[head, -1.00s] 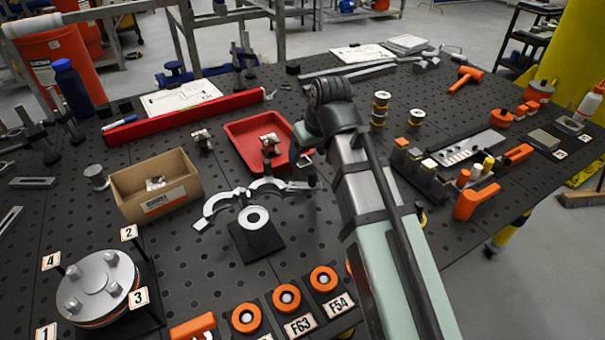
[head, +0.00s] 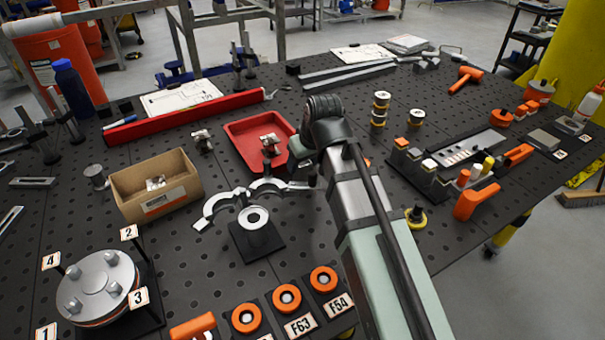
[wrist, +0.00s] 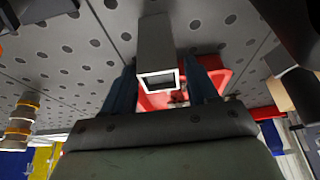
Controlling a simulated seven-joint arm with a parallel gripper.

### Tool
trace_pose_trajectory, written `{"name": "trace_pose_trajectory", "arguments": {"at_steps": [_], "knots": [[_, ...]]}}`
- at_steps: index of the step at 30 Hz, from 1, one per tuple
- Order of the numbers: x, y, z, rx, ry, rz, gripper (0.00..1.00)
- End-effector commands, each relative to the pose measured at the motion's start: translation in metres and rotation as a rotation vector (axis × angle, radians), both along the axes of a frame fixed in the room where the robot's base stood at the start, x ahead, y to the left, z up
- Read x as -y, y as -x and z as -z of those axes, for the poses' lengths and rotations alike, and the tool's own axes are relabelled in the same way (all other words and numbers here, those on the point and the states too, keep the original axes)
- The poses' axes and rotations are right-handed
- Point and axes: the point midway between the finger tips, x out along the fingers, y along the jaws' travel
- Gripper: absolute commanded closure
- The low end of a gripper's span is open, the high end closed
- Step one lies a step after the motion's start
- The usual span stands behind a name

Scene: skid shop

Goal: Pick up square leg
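The square leg (wrist: 156,45) shows in the wrist view as a grey hollow square tube. In the head view my arm hides the fingers and this tube.
In the head view a red tray (head: 237,127), a cardboard box (head: 190,186) and a black stand with curved grey arms (head: 262,237) are left of my arm. Stacked spools (head: 380,110) and a block fixture (head: 425,180) stand to its right. Two long bars (head: 350,72) lie behind.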

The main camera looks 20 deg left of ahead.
Motion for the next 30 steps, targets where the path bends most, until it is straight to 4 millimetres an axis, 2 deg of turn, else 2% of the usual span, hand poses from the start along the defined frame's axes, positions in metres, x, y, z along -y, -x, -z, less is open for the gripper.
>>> {"name": "trace_pose_trajectory", "arguments": {"at_steps": [2,14,23,30], "knots": [[0.0,0.0,0.0,0.0,0.0,0.0,0.5],[0.0,0.0,0.0,0.0,0.0,0.0,0.88],[0.0,0.0,-0.003,0.001,-0.001,0.0,0.88],[-0.001,-0.001,-0.029,0.003,-0.002,0.0,0.88]]}}
